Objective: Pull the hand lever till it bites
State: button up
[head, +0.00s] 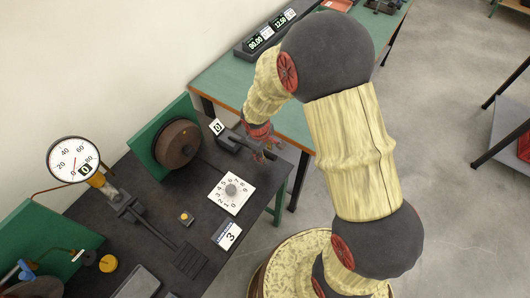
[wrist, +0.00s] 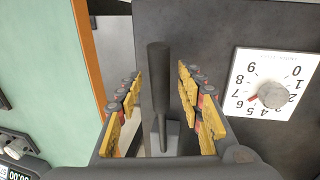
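The hand lever (wrist: 159,85) is a dark grey handle on a grey base, standing between my gripper's fingers in the wrist view. My gripper (wrist: 157,95) is open, with yellow pads on both sides of the handle and a gap on each side. In the head view my gripper (head: 265,146) is at the right edge of the dark bench, beside a dark block (head: 230,138) that looks like the lever's mount. The lever's handle is mostly hidden there by my gripper.
The dark bench (head: 150,180) carries a white dial plate (head: 240,202), a brown drum (head: 177,143), a pedal (head: 190,261) and a card reading 3 (head: 227,235). A round gauge (head: 73,160) stands at left, its needle near 0. A green table (head: 230,78) is behind.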

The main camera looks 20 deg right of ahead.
grip_shut()
dwell(0.5)
